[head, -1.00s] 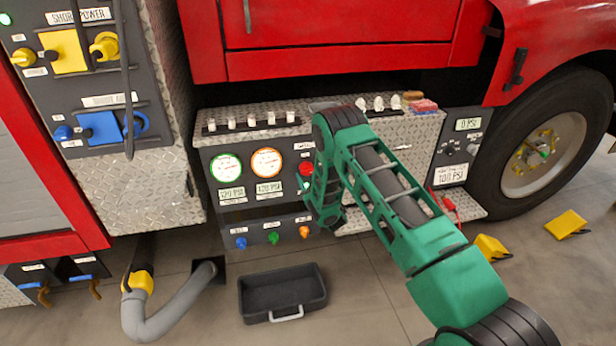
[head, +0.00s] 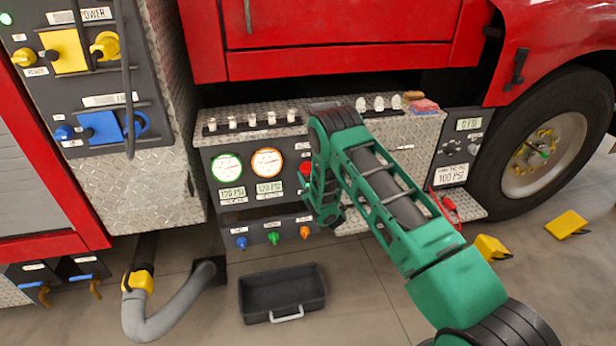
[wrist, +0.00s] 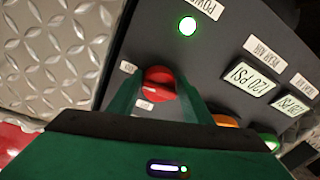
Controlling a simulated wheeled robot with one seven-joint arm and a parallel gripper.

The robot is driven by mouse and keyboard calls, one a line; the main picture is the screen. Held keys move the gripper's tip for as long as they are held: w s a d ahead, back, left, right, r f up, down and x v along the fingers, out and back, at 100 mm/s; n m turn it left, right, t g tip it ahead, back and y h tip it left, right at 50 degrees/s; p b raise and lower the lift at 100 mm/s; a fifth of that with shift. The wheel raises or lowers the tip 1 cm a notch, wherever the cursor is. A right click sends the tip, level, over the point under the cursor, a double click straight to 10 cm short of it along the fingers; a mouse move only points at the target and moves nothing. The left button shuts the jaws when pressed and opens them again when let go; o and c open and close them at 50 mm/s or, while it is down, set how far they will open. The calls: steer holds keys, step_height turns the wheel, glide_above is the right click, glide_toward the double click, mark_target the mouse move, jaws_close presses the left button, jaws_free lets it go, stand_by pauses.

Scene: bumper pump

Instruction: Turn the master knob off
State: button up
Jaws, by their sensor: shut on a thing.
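The red knob (wrist: 160,82) sits on the dark control panel, with a pale mark on its lower left side in the wrist view. Small labels stand to its left and below it, too small to read surely. My gripper (wrist: 158,98) has one green finger on each side of the knob and is shut on it. A lit green lamp (wrist: 187,26) with a POWER label is above the knob in the wrist view. In the head view the red knob (head: 304,168) is partly hidden by my arm, and my fingertips are hidden too.
Gauges (head: 227,167) and pressure displays (head: 270,187) are left of my arm. Blue, green and orange knobs (head: 273,238) line the panel below. An empty black tray (head: 262,275) lies on the floor. A grey hose (head: 165,310) is at lower left.

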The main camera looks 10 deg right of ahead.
steer(key=n, duration=0.3)
steer(key=shift+d+r+n, duration=0.1)
steer(key=shift+d+n, duration=0.2)
steer(key=shift+n, duration=0.1)
steer(key=n, duration=0.4)
steer(key=shift+r+g+h, duration=0.15)
steer(key=shift+g+h, duration=0.15)
steer(key=n, duration=0.4)
steer(key=shift+r+n, duration=0.2)
steer(key=shift+n, duration=0.1)
steer(key=shift+a+r+n+h, duration=0.1)
steer(key=shift+n+h, duration=0.15)
steer(key=shift+n, duration=0.75)
steer(key=shift+a+r+n+h, duration=0.1)
steer(key=shift+n+h, duration=0.15)
steer(key=shift+n, duration=0.75)
steer(key=o, duration=1)
steer(key=shift+c, duration=0.2)
steer(key=shift+f, duration=0.1)
